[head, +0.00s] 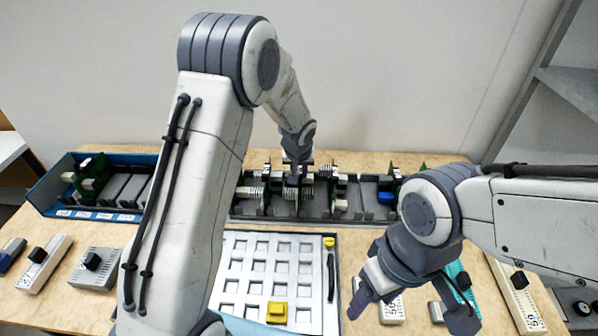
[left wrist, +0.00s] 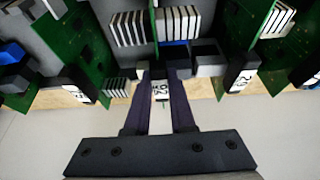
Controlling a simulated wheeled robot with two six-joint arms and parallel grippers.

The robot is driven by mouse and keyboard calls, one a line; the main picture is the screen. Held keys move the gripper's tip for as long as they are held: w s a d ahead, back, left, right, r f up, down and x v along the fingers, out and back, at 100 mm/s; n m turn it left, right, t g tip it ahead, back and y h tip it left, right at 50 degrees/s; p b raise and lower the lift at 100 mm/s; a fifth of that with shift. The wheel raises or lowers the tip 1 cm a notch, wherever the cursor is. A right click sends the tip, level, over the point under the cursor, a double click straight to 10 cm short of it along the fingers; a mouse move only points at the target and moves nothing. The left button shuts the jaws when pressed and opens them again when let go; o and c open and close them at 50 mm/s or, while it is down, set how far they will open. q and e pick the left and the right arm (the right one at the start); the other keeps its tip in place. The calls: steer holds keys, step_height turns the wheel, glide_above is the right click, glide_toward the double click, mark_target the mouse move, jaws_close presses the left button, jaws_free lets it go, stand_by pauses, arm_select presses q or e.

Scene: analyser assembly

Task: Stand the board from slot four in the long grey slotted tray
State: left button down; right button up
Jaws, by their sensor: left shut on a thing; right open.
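The long grey slotted tray (head: 350,207) lies along the back of the table with several green boards standing in it. My left gripper (head: 297,180) is over the tray's middle, shut on a board. In the left wrist view, its fingers (left wrist: 161,80) close on the white numbered tab of this board (left wrist: 155,30), which stands edge-on between neighbouring green boards. I cannot tell whether its lower edge is seated in a slot. The blue slotted tray (head: 105,214) at the left holds one green board and grey blocks. My right gripper (head: 410,303) is open and empty at the front right.
A white panel with square recesses (head: 262,262) and a yellow block (head: 277,312) lies in front of the grey tray. Grey modules with black knobs (head: 45,262) lie at the left, more modules (head: 515,295) at the right. A wall stands behind the table.

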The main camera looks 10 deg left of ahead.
arm_select(q)
steer(key=shift+f, duration=0.1)
steer(key=c, duration=0.6)
jaws_free()
steer(key=shift+o, duration=0.2)
steer(key=shift+r, duration=0.2)
steer(key=shift+r+p, duration=1.1)
steer(key=shift+r, duration=0.65)
stand_by(0.4)
steer(key=shift+r, duration=0.15)
step_height(320, 180, up, 7)
steer(key=p, duration=0.5)
stand_by(0.5)
